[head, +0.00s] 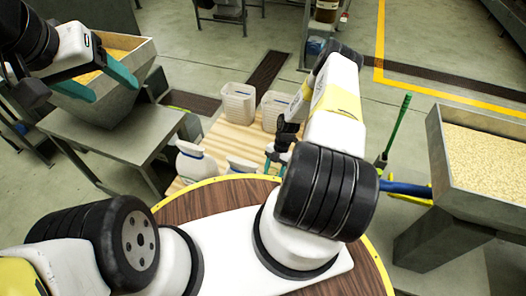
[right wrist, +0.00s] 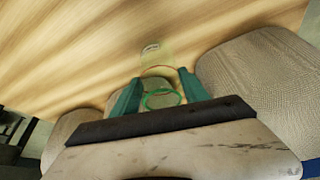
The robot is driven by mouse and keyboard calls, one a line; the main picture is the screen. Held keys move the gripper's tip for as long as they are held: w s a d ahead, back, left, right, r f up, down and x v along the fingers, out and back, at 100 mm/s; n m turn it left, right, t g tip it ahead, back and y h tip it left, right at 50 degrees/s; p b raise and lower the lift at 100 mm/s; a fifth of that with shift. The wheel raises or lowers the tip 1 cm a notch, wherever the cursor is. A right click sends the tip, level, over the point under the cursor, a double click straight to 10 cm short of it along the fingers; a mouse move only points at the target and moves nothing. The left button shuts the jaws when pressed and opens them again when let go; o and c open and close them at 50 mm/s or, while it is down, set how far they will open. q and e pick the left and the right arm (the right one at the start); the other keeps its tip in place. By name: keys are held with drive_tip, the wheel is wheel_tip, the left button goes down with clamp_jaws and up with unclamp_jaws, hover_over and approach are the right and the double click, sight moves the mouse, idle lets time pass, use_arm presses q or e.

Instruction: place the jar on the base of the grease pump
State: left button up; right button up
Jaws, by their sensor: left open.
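In the right wrist view a small see-through yellowish jar (right wrist: 155,65) with a green ring is above or on the wooden table top. The teal fingers of my right gripper (right wrist: 160,85) lie on both sides of it; I cannot tell whether they touch it. In the head view the right gripper (head: 278,150) is mostly hidden by my arm, and the jar cannot be made out. My left gripper (head: 98,80) is open and empty by a grain hopper.
White tubs (head: 238,103) and white jugs (head: 196,164) stand on the wooden table (head: 222,140). Grain-filled hoppers stand left (head: 110,105) and right (head: 485,150). A green-handled tool (head: 394,130) stands near the right hopper. Open floor lies beyond the table.

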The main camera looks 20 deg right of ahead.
clamp_jaws()
drive_tip(key=shift+r, duration=0.1)
wheel_tip(320, 180, up, 32)
drive_tip(key=w+a+r+m+t, duration=0.2)
drive_tip(key=w+a+m, duration=0.1)
drive_tip(key=a+m, duration=0.35)
drive_tip(key=w+a+r+m+t, duration=0.2)
drive_tip(key=a+m, duration=0.3)
drive_tip(key=a, duration=0.2)
drive_tip(key=s+d+m+t+h, duration=0.2)
drive_tip(key=d+m, duration=0.3)
drive_tip(key=m, duration=0.9)
drive_tip(key=shift+s+d+r+t+h, duration=0.15)
drive_tip(key=shift+d+t+h, duration=0.15)
drive_tip(key=shift+t+h, duration=0.45)
